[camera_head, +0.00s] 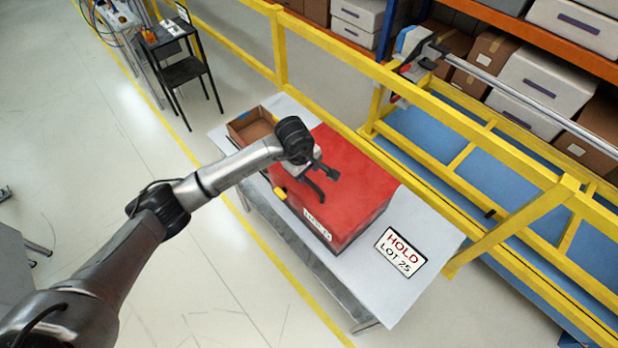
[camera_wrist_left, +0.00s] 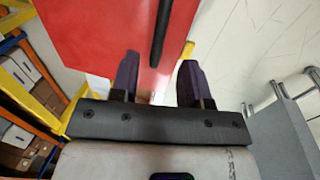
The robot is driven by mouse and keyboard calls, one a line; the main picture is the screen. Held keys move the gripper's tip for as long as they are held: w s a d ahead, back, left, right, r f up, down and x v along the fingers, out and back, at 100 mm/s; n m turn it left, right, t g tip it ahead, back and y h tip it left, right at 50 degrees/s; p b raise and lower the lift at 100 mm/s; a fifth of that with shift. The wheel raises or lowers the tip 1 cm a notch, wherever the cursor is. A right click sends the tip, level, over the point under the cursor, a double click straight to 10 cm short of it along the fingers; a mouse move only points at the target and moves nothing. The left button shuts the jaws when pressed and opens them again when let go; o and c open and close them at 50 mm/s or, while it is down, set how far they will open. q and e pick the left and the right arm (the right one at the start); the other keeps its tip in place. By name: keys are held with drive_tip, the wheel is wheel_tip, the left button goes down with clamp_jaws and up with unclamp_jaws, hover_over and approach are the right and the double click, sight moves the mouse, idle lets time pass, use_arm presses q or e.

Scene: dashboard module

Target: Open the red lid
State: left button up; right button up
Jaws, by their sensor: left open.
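The red lid (camera_head: 358,180) tops a red box that stands on a grey table, and it looks closed. My left gripper (camera_head: 322,183) is over the lid's left part with its fingers apart. In the left wrist view the red lid (camera_wrist_left: 100,35) fills the upper left, and a black bar-like handle (camera_wrist_left: 161,35) runs from the top down toward the space between my open fingers (camera_wrist_left: 157,80). I cannot tell whether the fingers touch the lid. The jaws hold nothing visible.
An open brown box (camera_head: 250,128) stands on the table left of the red one. A "HOLD LOT 25" sign (camera_head: 400,252) lies on the table's right part. A yellow rail (camera_head: 420,95) runs behind the table, with shelves of boxes beyond. A yellow piece (camera_head: 280,193) shows at the red box's front.

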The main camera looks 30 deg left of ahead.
sight(309, 181)
use_arm(q)
drive_tip(key=f, duration=0.4)
drive_tip(key=w+f, duration=0.1)
drive_tip(key=f, duration=0.1)
drive_tip(key=shift+w+d+f+p, duration=0.1)
drive_tip(key=shift+d+f+p, duration=0.05)
drive_tip(key=shift+d+p, duration=0.15)
drive_tip(key=shift+a, duration=0.1)
clamp_jaws()
